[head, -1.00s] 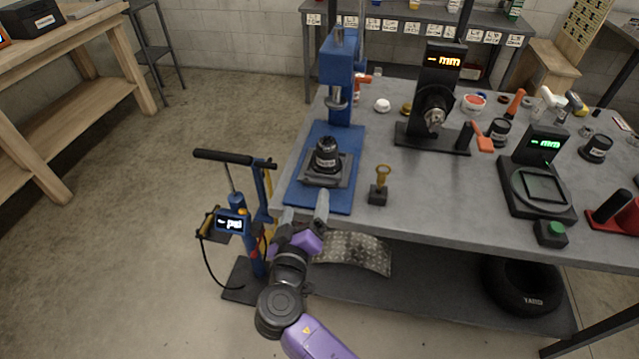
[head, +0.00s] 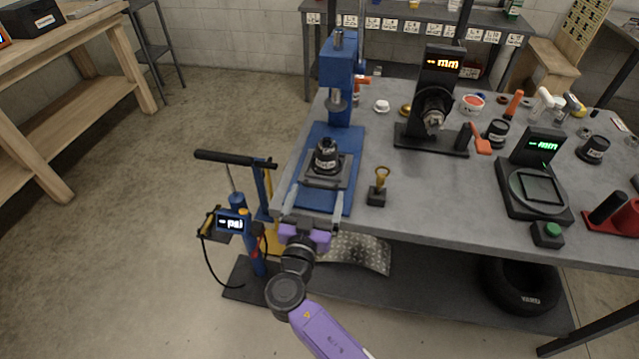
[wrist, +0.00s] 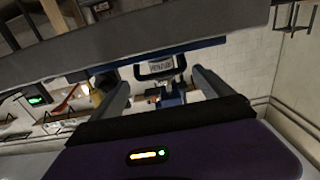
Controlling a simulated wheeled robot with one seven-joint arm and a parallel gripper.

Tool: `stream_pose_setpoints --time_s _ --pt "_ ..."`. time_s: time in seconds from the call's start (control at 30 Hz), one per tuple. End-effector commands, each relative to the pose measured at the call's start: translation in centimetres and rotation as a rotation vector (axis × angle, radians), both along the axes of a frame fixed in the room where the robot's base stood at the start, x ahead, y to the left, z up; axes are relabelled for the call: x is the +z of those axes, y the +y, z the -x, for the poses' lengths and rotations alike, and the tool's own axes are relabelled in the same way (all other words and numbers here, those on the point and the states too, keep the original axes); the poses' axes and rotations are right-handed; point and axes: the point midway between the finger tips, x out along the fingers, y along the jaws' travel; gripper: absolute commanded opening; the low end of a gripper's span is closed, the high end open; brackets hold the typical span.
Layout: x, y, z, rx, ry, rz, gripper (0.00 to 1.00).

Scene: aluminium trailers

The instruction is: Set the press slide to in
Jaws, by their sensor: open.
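The blue bench press (head: 338,90) stands at the left end of the grey table. Its dark press slide (head: 342,181) lies on the blue base under the ram, toward the front, with a black cylindrical part (head: 326,157) upright on it. My gripper (head: 314,203) is open and empty at the table's front edge, its two fingers spread in front of the slide. In the wrist view, a dark loop-shaped handle with a white label (wrist: 160,68) shows between and beyond the open fingers (wrist: 162,92). I cannot tell whether a finger touches it.
A small block with a yellow ring-topped pin (head: 377,190) stands right of the press base. A blue pump stand with a psi display (head: 235,223) is on the floor to the left. Gauges (head: 432,100) and loose parts crowd the table further right. A tyre (head: 522,285) lies below.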

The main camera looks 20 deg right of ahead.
Motion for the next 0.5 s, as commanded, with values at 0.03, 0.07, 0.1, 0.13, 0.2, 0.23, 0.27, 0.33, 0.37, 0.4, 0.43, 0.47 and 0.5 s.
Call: stream_pose_setpoints --time_s 0.03,0.07,0.1,0.13,0.2,0.23,0.27,0.33,0.37,0.4,0.43,0.47,0.5 --pt "0.3 -0.6 -0.7 -0.003 0.0 0.0 0.91" --pt "0.2 -0.8 -1.0 -0.003 0.0 -0.001 0.91" --pt "0.2 -1.1 -1.5 -0.002 0.001 -0.001 0.91" --pt "0.2 -1.4 -1.8 -0.003 0.001 -0.001 0.91" --pt "0.1 -1.8 -2.4 -0.002 0.001 -0.001 0.91" --pt "0.1 -1.9 -2.6 -0.001 0.0 0.0 0.91" --pt "0.1 -2.1 -2.8 -0.001 0.0 0.0 0.91" --pt "0.1 -2.3 -3.1 -0.001 0.001 0.0 0.91" --pt "0.1 -2.3 -3.2 -0.001 0.001 0.0 0.91" --pt "0.0 -2.4 -3.2 0.0 0.001 -0.001 0.91" --pt "0.0 -2.4 -3.3 0.0 0.001 -0.001 0.91" --pt "0.0 -2.4 -3.3 0.0 0.001 -0.001 0.91" --pt "0.0 -2.4 -3.3 0.0 0.001 -0.001 0.91"
